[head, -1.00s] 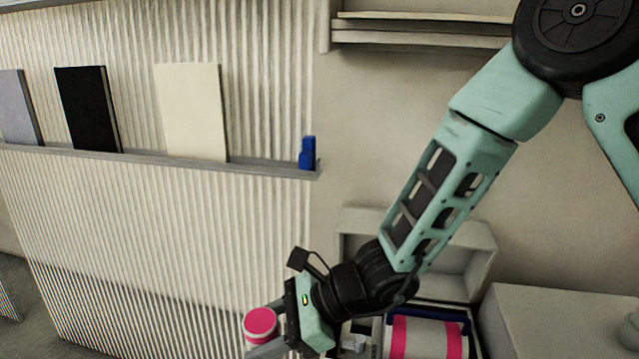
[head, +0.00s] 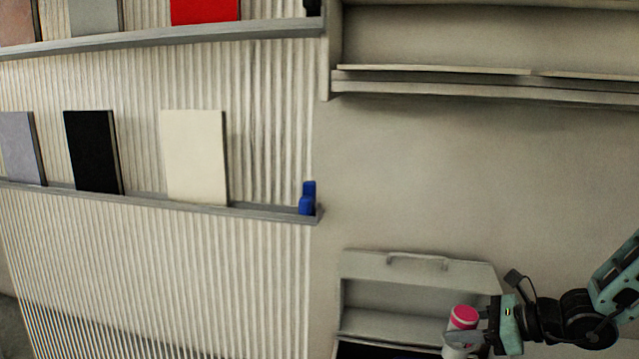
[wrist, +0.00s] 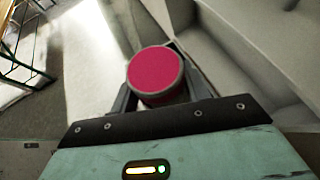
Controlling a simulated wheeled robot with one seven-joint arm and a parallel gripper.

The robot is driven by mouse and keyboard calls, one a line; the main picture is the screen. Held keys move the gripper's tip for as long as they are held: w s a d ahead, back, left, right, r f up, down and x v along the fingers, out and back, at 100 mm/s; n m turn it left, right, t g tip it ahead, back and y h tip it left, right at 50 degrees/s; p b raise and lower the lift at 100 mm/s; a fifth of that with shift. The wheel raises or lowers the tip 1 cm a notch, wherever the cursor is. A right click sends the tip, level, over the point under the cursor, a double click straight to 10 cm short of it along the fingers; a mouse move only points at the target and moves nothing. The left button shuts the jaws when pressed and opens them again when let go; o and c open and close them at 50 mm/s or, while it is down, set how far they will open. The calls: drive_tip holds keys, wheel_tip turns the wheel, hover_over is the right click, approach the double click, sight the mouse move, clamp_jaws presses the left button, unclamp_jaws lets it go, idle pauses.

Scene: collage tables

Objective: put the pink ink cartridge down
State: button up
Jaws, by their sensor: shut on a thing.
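The pink ink cartridge (head: 463,317) is a short cylinder with a bright pink top and a pale body, at the lower right of the head view. My gripper (head: 468,342) is shut on it and holds it upright, in front of an open grey case. In the wrist view the round pink top of the cartridge (wrist: 155,71) faces the camera between the two dark fingers of my gripper (wrist: 158,92). The lower part of the cartridge is mostly hidden, and I cannot tell what is directly beneath it.
The open grey case (head: 400,268) stands behind my gripper, its dark inside partly cut off below. A ledge (head: 130,194) on the corrugated wall bears several panels and a blue object (head: 307,199). A pale shelf (head: 430,88) hangs above. The wall between shelf and case is bare.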

drive_tip(key=d+m+t, duration=0.1)
drive_tip(key=d, duration=0.3)
wheel_tip(320, 180, up, 16)
drive_tip(key=p, duration=2.3)
drive_tip(key=shift+s, duration=0.25)
drive_tip(key=shift+a+f, duration=0.1)
drive_tip(key=shift+f, duration=0.05)
drive_tip(key=shift+d+h, duration=0.2)
drive_tip(key=shift+h, duration=0.1)
